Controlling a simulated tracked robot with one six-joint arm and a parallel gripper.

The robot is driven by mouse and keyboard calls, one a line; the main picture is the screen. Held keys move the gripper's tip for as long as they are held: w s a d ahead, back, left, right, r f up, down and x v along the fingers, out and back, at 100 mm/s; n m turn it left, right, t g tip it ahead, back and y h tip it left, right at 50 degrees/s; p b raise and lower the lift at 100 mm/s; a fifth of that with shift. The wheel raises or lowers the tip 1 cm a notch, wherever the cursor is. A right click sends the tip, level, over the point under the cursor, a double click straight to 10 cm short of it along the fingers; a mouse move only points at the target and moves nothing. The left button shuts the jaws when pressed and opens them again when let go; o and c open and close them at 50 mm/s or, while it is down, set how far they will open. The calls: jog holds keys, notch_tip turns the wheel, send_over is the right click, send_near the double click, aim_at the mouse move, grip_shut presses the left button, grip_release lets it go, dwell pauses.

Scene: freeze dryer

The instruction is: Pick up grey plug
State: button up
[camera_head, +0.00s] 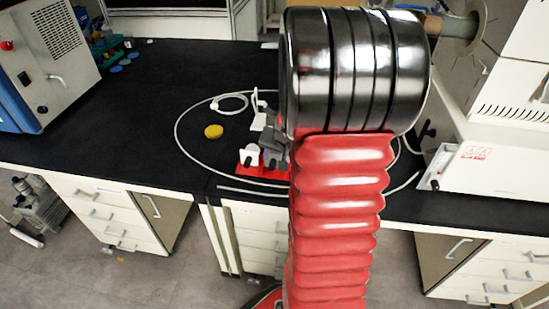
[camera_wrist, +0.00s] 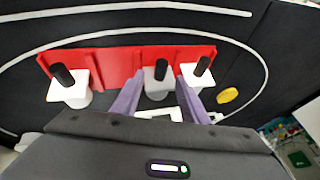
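A red rack (camera_wrist: 112,64) on the black bench holds three plugs with black stems. The grey plug (camera_wrist: 157,88) is the middle one, between a white plug (camera_wrist: 70,92) on the left and a white plug (camera_wrist: 196,80) on the right. My gripper (camera_wrist: 160,80) is open, its two fingers on either side of the grey plug in the wrist view. I see no contact, and its height over the plug is unclear. In the head view the rack (camera_head: 262,172) and a white plug (camera_head: 249,155) show beside my gripper (camera_head: 271,150); my arm hides the rest.
A yellow disc (camera_wrist: 227,95) lies near the rack, also seen in the head view (camera_head: 213,131). A thin white ring line (camera_head: 177,132) surrounds the rack. A white hose (camera_head: 232,98) lies behind.

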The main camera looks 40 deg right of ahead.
aim_at(273, 163)
jog(key=shift+x, duration=2.35)
jog(key=shift+a, duration=0.15)
jog(key=shift+c, duration=0.2)
grip_shut()
